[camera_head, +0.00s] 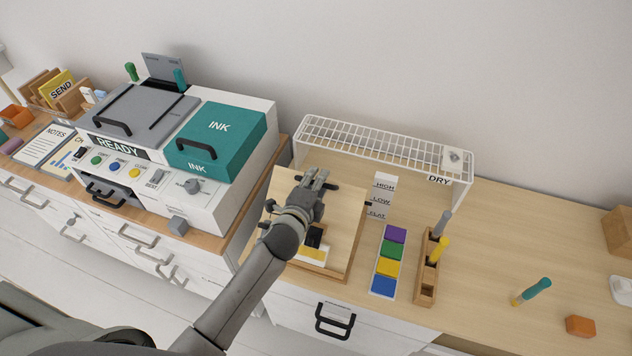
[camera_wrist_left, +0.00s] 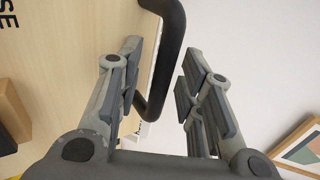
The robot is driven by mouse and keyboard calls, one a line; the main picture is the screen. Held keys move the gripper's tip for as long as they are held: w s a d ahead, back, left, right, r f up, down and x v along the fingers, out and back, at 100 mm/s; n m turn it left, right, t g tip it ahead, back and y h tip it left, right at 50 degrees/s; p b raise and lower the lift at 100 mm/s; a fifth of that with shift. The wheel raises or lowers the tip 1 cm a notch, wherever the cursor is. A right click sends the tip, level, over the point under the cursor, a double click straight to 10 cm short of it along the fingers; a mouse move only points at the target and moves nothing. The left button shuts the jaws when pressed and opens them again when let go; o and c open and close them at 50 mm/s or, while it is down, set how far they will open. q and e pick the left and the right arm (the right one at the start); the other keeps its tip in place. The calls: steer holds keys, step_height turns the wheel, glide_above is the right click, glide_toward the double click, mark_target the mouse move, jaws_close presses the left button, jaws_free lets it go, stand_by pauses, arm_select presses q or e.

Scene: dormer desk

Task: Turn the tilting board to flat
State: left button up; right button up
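The tilting board (camera_head: 345,210) is a pale wooden panel on a wooden base, left of a white marker post (camera_head: 383,197) reading HIGH, LOW and FLAT. It appears tilted, and a dark pin at its right edge shows near the LOW mark. My left gripper (camera_head: 316,180) is over the board's upper part and my arm hides some of its surface. In the left wrist view, my left gripper (camera_wrist_left: 157,72) is open, with a black handle (camera_wrist_left: 168,50) reaching between or just beyond its fingers. I cannot tell whether they touch. My right gripper is not in view.
A printer (camera_head: 195,150) with a teal ink lid stands left. A white wire drying rack (camera_head: 385,145) is behind. Colour blocks (camera_head: 388,262) and a wooden pen holder (camera_head: 428,265) are at the right.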

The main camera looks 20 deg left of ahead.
arm_select(q)
steer(key=c, duration=0.7)
jaws_close()
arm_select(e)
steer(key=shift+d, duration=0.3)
arm_select(q)
steer(key=shift+f, duration=0.1)
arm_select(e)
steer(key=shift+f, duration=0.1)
